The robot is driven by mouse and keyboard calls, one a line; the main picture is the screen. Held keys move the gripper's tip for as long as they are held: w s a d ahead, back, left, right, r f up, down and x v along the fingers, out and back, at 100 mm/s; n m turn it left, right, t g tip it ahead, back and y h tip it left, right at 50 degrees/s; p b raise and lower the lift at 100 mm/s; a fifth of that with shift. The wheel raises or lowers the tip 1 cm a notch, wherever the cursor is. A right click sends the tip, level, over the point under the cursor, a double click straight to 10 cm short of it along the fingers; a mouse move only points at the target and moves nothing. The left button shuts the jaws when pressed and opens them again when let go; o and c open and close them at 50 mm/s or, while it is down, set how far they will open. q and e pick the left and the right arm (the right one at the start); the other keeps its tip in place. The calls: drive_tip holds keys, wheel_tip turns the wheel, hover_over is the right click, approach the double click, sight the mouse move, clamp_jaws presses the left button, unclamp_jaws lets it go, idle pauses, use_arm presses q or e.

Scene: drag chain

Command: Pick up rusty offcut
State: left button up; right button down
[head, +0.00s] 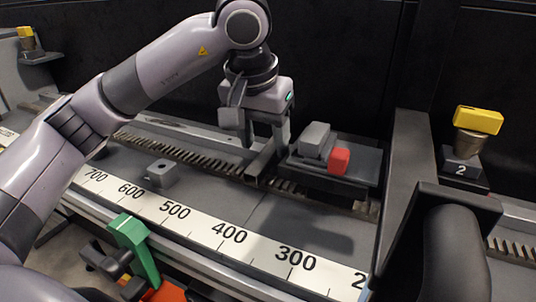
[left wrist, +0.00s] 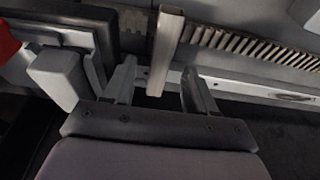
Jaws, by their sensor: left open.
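No piece shows a clear rust colour. A grey-brown square bar (head: 262,163) stands out from the toothed rail below my left gripper (head: 264,143); I cannot tell whether it is the offcut. In the left wrist view the bar (left wrist: 168,35) lies just beyond the gap between the open fingers of my left gripper (left wrist: 157,82), and nothing shows held between them. The fingers point down in the head view. Their contact with the bar cannot be judged. My right gripper is not in view.
A dark tray (head: 350,184) right of the gripper carries a grey block (head: 314,139) and a red block (head: 338,160). A small grey block (head: 161,174) sits left on the bench. A numbered scale (head: 230,232) runs along the front. A dark upright (head: 405,170) stands at right.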

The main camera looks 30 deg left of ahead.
sight(267, 152)
use_arm(q)
drive_tip(key=shift+x, duration=1.55)
clamp_jaws()
drive_tip(key=shift+r, duration=0.15)
